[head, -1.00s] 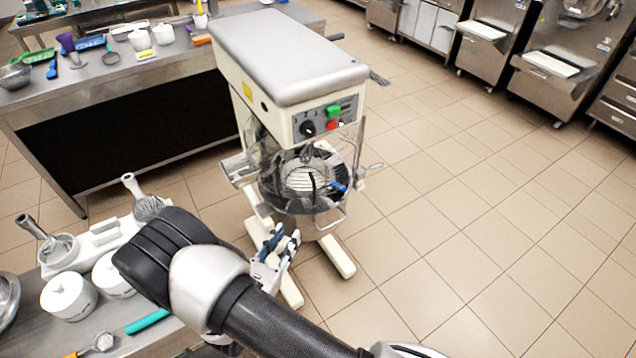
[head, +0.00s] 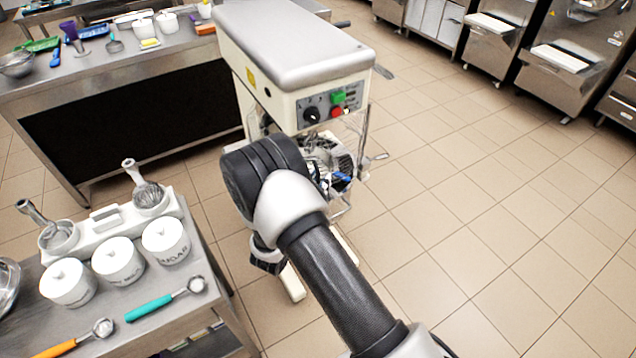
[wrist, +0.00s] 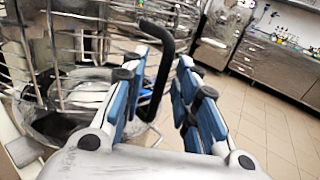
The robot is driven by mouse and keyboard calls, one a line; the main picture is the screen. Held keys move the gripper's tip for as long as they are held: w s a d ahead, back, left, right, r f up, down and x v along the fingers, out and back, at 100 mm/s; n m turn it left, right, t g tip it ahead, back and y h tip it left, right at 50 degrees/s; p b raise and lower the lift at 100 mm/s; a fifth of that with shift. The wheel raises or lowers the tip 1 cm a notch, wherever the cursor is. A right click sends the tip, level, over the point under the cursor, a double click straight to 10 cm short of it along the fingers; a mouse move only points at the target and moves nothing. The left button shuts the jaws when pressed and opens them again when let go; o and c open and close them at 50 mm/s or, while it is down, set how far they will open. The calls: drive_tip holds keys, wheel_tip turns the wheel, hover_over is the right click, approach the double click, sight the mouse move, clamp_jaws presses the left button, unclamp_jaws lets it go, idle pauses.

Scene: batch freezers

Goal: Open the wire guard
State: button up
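The planetary mixer (head: 290,60) stands on the floor, with green and red buttons on its head. Its wire guard (wrist: 85,45) fills the upper left of the wrist view, in front of the bowl (wrist: 60,120). In the head view my arm hides most of the guard and bowl. A black curved handle (wrist: 165,65) stands at the guard's right side in the wrist view. My gripper (wrist: 163,80) is open, with blue-padded fingers on either side of the handle's line. I cannot tell whether either pad touches it.
A steel table with white canisters (head: 118,260), scoops and a utensil holder (head: 105,225) stands at the lower left. A utensil-covered counter (head: 100,70) stands behind, left of the mixer. Steel machines (head: 560,65) line the back right. The tiled floor (head: 490,220) at right is clear.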

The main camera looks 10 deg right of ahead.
drive_tip(key=shift+w+d, duration=0.2)
drive_tip(key=shift+c, duration=0.6)
clamp_jaws()
